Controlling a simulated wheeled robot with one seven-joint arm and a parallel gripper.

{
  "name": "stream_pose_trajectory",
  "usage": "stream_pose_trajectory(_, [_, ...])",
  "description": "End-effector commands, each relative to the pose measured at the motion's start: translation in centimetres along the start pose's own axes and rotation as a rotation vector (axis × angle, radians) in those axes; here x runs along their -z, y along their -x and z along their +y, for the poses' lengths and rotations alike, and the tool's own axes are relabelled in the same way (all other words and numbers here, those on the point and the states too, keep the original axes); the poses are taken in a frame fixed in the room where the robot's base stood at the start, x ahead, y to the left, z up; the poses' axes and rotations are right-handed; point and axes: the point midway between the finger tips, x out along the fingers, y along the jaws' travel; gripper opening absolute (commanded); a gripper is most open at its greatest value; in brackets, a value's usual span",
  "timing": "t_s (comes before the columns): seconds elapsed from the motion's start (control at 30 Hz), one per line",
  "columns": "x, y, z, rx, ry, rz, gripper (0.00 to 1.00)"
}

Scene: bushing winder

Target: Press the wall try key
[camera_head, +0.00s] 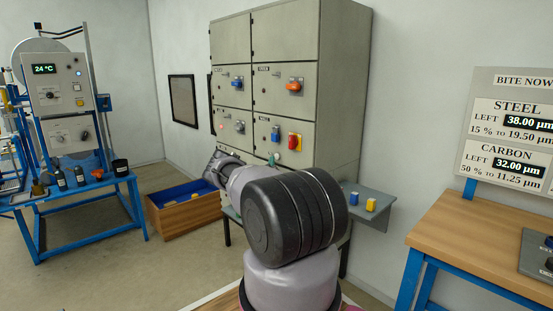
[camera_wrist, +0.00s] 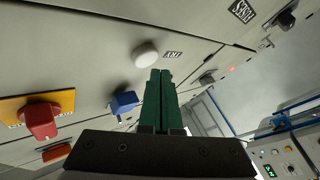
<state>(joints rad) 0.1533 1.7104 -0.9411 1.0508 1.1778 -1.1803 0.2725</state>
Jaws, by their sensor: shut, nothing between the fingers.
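The try key is a round white button (camera_wrist: 146,54) on the grey cabinet face in the wrist view, with a label reading TRY beside it. My gripper (camera_wrist: 160,72) is shut and empty, its two green fingers together. Their tips appear just below the button in the picture; I cannot tell whether they touch it. In the head view, a small bit of green (camera_head: 273,159), seemingly my fingertips, shows above my arm at the cabinet front. I cannot make out the button there.
The grey cabinet (camera_head: 345,90) carries a blue handle (camera_wrist: 123,102) and a red knob (camera_wrist: 40,121) on a yellow plate near my fingers. A shelf (camera_head: 385,208) holds small blue and yellow pieces. A wooden crate (camera_head: 185,218) stands left, a table (camera_head: 480,240) right.

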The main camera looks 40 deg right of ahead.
Motion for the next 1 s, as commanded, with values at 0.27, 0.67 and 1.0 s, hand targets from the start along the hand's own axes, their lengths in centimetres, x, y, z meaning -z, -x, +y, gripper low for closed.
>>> stream_pose_trajectory(0.27, [0.0, 0.0, 0.0, 0.0, 0.0, 0.0, 0.0])
stream_pose_trajectory(0.67, [-0.13, -0.18, 0.17, -0.001, 0.0, 0.0, 0.0])
stream_pose_trajectory(1.0, [-0.4, -0.59, 0.42, 0.001, 0.0, 0.0, 0.0])
